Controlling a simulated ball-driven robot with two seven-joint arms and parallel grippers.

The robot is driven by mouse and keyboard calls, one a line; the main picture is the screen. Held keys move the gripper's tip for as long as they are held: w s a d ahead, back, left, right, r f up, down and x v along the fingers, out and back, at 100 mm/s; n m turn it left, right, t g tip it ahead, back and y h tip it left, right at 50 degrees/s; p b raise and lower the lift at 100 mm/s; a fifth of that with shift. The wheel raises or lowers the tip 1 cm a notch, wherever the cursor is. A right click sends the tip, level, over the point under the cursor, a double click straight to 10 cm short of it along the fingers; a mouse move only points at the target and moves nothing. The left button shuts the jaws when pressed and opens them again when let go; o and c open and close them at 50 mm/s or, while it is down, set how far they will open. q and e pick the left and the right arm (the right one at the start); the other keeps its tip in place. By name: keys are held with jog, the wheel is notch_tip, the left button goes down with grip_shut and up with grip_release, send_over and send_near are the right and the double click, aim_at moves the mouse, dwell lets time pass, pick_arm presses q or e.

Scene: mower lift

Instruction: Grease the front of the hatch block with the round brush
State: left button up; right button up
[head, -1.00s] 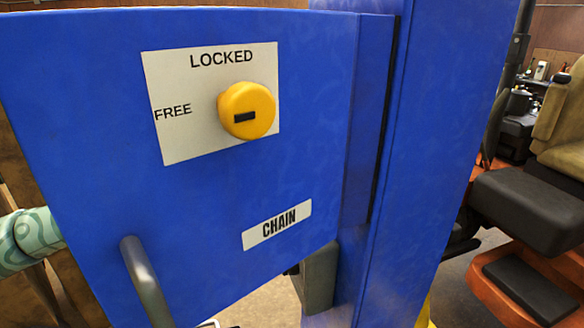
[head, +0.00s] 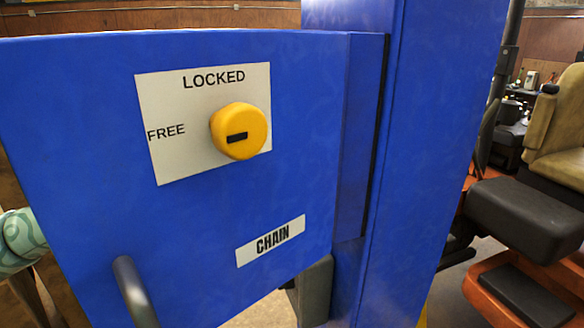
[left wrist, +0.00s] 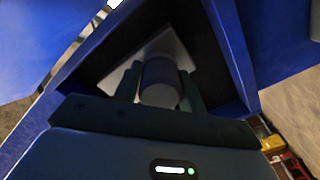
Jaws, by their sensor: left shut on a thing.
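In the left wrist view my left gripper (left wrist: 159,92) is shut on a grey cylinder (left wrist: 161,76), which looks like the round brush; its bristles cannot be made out. The cylinder points into a dark opening framed by blue panels. Just beyond it is a pale square-edged block (left wrist: 170,44), possibly the hatch block. Whether the cylinder touches the block cannot be told. In the head view the blue panel (head: 90,110) hides the left gripper and that opening. My right gripper is in neither view.
A seat (head: 525,210) is farther right.

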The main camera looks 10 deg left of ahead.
pick_arm(q)
jog(key=shift+d+r, duration=0.1)
jog(key=shift+r, duration=1.55)
jog(key=shift+r+p, duration=1.2)
jog(key=shift+r, duration=2.3)
jog(key=shift+f+b, duration=0.15)
jog(key=shift+b, duration=0.35)
notch_tip(320, 180, down, 7)
jog(key=b, duration=0.8)
jog(key=shift+w+f, duration=0.1)
jog(key=shift+f, duration=0.05)
